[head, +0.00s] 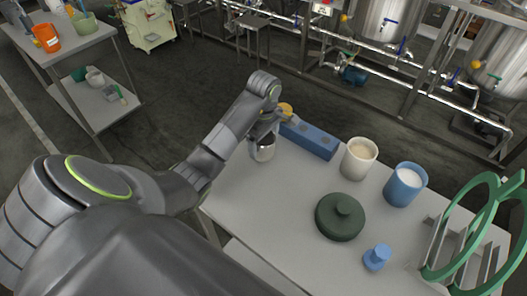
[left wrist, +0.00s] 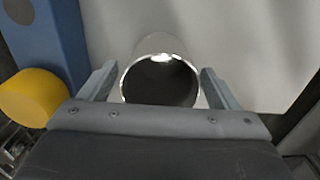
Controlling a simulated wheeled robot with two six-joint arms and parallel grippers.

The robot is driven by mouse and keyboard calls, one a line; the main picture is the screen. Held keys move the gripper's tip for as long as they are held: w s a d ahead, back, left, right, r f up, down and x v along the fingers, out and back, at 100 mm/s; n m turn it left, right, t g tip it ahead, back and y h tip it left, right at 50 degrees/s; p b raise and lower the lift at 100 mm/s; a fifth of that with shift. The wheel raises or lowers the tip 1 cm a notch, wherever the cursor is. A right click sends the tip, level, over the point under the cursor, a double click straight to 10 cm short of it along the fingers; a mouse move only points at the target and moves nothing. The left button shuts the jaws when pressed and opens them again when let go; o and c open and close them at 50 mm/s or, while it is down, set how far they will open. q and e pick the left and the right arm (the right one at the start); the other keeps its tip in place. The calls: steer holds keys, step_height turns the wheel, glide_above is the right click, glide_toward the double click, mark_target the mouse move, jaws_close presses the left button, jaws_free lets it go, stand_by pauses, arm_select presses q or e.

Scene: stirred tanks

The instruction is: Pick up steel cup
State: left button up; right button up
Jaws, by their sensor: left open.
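The steel cup (head: 263,150) stands upright near the left far part of the table. In the left wrist view, the shiny steel cup (left wrist: 160,62) sits between the two fingers, with its open rim facing me. My left gripper (head: 266,132) is at the cup's top in the head view and partly hides it. In the left wrist view, the left gripper (left wrist: 158,88) is open, with one finger on each side of the cup and a small gap showing at each side. My right gripper is in neither view.
A blue block (head: 312,140) lies close beside the cup, with a yellow piece (head: 286,108) at its end. A cream cup (head: 358,160), a blue cup (head: 404,185), a dark green lid (head: 340,217), a small blue knob (head: 376,257) and a green rack (head: 470,235) stand farther right.

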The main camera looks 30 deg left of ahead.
arm_select(q)
step_height(320, 180, down, 3)
steer(key=shift+a+f, duration=0.1)
steer(key=c, duration=1.1)
